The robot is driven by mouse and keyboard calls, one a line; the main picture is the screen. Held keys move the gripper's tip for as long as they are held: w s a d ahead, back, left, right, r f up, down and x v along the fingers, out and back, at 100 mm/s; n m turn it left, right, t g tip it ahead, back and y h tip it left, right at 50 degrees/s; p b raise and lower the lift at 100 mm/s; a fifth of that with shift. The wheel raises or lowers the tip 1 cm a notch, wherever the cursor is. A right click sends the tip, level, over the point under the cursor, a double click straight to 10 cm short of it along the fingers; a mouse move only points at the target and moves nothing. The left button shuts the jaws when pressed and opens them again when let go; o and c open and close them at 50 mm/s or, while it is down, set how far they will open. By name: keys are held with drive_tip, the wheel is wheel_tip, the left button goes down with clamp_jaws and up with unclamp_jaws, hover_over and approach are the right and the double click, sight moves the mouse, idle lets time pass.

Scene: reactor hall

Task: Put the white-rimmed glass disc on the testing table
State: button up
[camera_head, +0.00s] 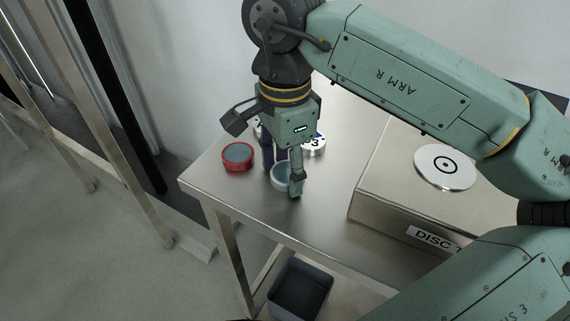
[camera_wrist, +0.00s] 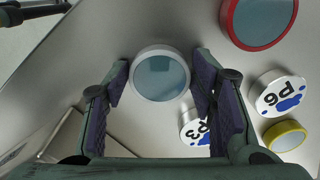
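The white-rimmed glass disc (camera_head: 279,178) has a blue-grey centre and lies on the steel table, partly hidden by a finger in the head view. In the wrist view the white-rimmed glass disc (camera_wrist: 160,76) shows whole, between and just beyond the fingertips. My gripper (camera_head: 282,174) points down over it. In the wrist view my gripper (camera_wrist: 161,82) has its fingers apart, with a small gap on each side of the disc. A metal box (camera_head: 391,205) at the right bears a label starting "DISC T", the rest hidden, and a white round plate (camera_head: 445,167) with a ring mark.
A red-rimmed disc (camera_head: 238,156) lies left of my gripper. White pieces marked P3 (camera_wrist: 196,127) and P6 (camera_wrist: 281,92), and a yellow-rimmed disc (camera_wrist: 285,136), lie close by. A dark bin (camera_head: 300,290) stands below the table. The front tabletop is clear.

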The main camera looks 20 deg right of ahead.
sight(285, 173)
drive_tip(key=shift+o, duration=1.4)
drive_tip(key=shift+r, duration=0.15)
wheel_tip(285, 173, up, 12)
drive_tip(key=p, duration=0.8)
drive_tip(key=shift+s, duration=0.1)
